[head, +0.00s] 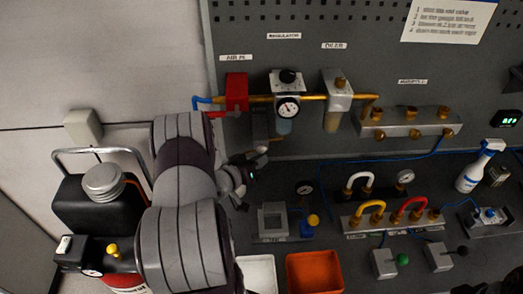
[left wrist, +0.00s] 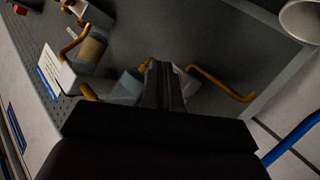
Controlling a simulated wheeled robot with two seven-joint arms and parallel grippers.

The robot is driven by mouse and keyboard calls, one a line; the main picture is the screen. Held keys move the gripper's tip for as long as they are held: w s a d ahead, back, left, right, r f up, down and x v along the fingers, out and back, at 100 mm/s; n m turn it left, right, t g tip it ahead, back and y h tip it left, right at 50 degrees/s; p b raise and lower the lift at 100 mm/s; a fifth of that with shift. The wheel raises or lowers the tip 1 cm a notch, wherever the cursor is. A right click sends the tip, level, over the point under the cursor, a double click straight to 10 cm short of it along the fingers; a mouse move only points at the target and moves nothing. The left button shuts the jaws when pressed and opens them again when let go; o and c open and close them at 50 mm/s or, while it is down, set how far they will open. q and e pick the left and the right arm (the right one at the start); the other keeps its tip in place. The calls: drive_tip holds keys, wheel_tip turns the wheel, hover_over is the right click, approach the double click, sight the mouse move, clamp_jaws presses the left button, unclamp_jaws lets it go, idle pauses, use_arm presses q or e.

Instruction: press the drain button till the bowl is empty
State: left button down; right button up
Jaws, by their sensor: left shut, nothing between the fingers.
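The regulator (head: 287,97) has a round gauge, and a bluish clear bowl (head: 283,126) hangs under it. I cannot make out the liquid level. The bowl also seems to show in the left wrist view (left wrist: 127,88), just left of my fingers. My left gripper (head: 262,155) is below and left of the bowl in the head view. Its fingers are together and empty in the left wrist view (left wrist: 162,75). I cannot tell whether they touch anything. The drain button is not distinguishable, perhaps hidden. My right gripper is not recognisable.
The oiler (head: 338,92) with its amber bowl (head: 332,121) stands right of the regulator. A red valve block (head: 237,92) is to the left on the brass pipe. Below are an orange bin (head: 315,272), coloured hoses and a spray bottle (head: 479,166).

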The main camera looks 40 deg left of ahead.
use_arm(q)
drive_tip(key=shift+w+a, duration=0.25)
drive_tip(key=shift+w+a, duration=0.3)
drive_tip(key=shift+w, duration=0.05)
idle(1.0)
drive_tip(key=shift+s+d, duration=0.1)
drive_tip(key=shift+s+d+p, duration=0.3)
drive_tip(key=shift+s+d, duration=0.15)
drive_tip(key=shift+s, duration=0.1)
drive_tip(key=s+d+p, duration=0.1)
drive_tip(key=s+d, duration=0.2)
drive_tip(key=shift+s+d+p, duration=0.15)
drive_tip(key=shift+s+p, duration=0.25)
idle(0.5)
